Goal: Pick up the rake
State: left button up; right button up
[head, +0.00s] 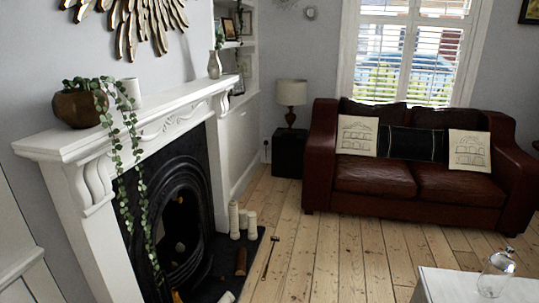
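A thin, dark, long-handled tool that looks like the rake (269,260) lies at the right edge of the black hearth, by the floorboards. Its short crosswise head is at the upper end and its handle runs down toward the front. It is too small to make out any tines. Neither of my grippers is in view, and nothing is holding the tool.
A white fireplace mantel (150,133) with a trailing plant (80,105) stands at left. Several cream candles (234,220) and a brown log-like piece (241,262) are near the tool. A white table (460,285) is at lower right, a brown sofa (370,177) behind. Floorboards between are clear.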

aim_at(265, 271)
jog(key=i+l, duration=0.1)
jog(key=i, duration=0.35)
jog(key=i+l, duration=0.1)
jog(key=i, duration=0.35)
jog(key=i+l+u, duration=0.1)
jog(key=i, duration=0.4)
jog(key=i+l, duration=0.15)
jog(key=i, duration=0.3)
